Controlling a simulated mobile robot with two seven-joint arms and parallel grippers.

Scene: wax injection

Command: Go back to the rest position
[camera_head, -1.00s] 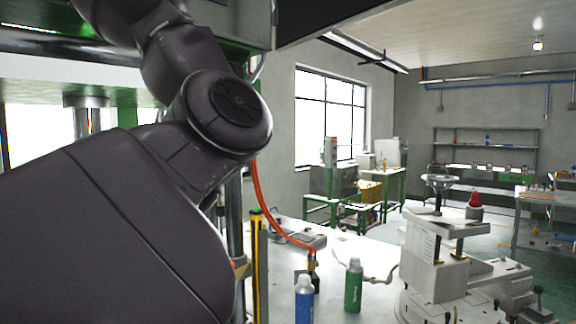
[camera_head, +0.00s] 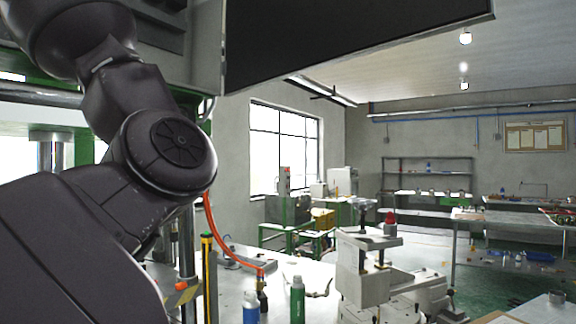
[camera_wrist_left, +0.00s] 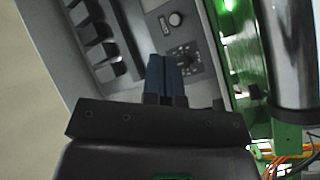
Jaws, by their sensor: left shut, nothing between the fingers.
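My left gripper (camera_wrist_left: 165,78) shows in the left wrist view with its two blue fingers pressed together and nothing between them. It is in front of a grey control panel (camera_wrist_left: 205,40) with a row of dark switches and round knobs. I cannot tell whether the fingertips touch the panel. In the head view my left arm fills the left side, bent upward, and its gripper is out of the picture. My right gripper is not in either view.
A green bottle (camera_head: 297,300) and a blue bottle (camera_head: 250,308) stand on the bench with an orange hose (camera_head: 222,243) behind. A white machine (camera_head: 365,265) stands right of them. A dark overhead panel (camera_head: 340,35) hangs close above. Green machine parts (camera_wrist_left: 240,60) border the control panel.

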